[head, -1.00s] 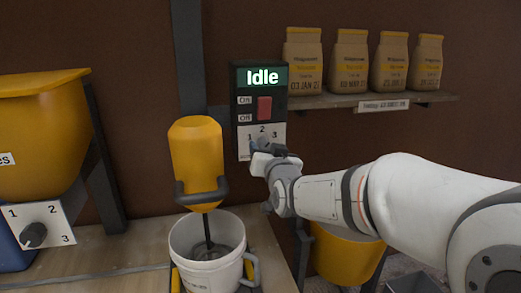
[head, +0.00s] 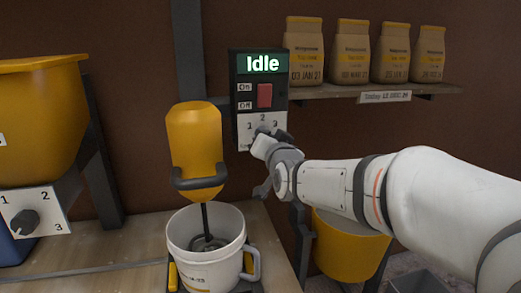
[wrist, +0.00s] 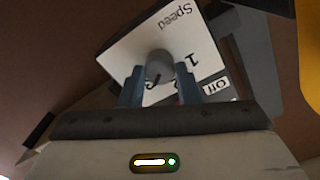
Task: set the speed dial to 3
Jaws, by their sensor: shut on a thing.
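The speed dial is a grey round knob (wrist: 160,64) on a white plate marked "Speed" (wrist: 125,50) in the wrist view. A dark line on the knob's edge shows, but I cannot tell for sure which number it marks. My gripper (wrist: 163,88) has its two blue fingers on either side of the knob and is shut on it. In the head view the plate (head: 246,119), with 1, 2 and 3, sits low on the dark control box (head: 238,70). My gripper (head: 262,138) hides most of the knob there.
The box's display (head: 262,64) reads "Idle", above a red switch (head: 265,95). A yellow mixer (head: 194,140) stands left, its shaft in a white bucket (head: 178,240). Another dial (head: 24,222) is on the yellow hopper's stand. Bags (head: 351,52) stand on a shelf (head: 335,101).

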